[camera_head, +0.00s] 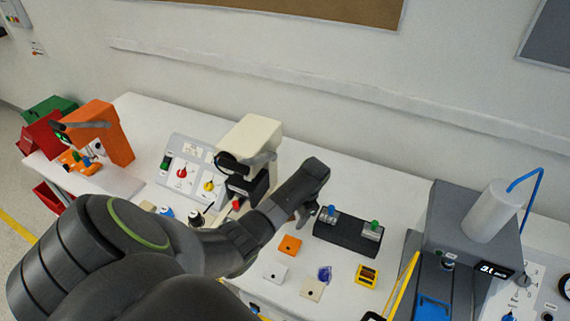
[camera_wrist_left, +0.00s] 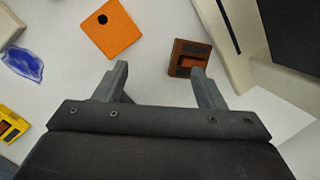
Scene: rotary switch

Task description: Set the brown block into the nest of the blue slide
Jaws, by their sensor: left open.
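The brown block (camera_wrist_left: 188,57) lies on the white table in the left wrist view, just beyond the right-hand fingertip. It has a darker face and a reddish-brown ledge. My left gripper (camera_wrist_left: 160,76) is open and empty, with bare table between its fingers. In the head view my left gripper (camera_head: 303,212) is over the table behind the orange block, partly hidden by its own wrist. I cannot make out the brown block there; my left arm covers that area. A blue part (camera_head: 433,308), perhaps the blue slide, is at the foot of the grey machine. Its nest is not clear.
An orange block (camera_head: 290,244) with a dark hole, a blue-violet piece (camera_head: 325,273), a yellow block (camera_head: 367,275) and pale pieces lie nearby. A dark switch box (camera_head: 348,236) stands right of my gripper. A beige press (camera_head: 250,145) and grey machine (camera_head: 465,235) are obstacles.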

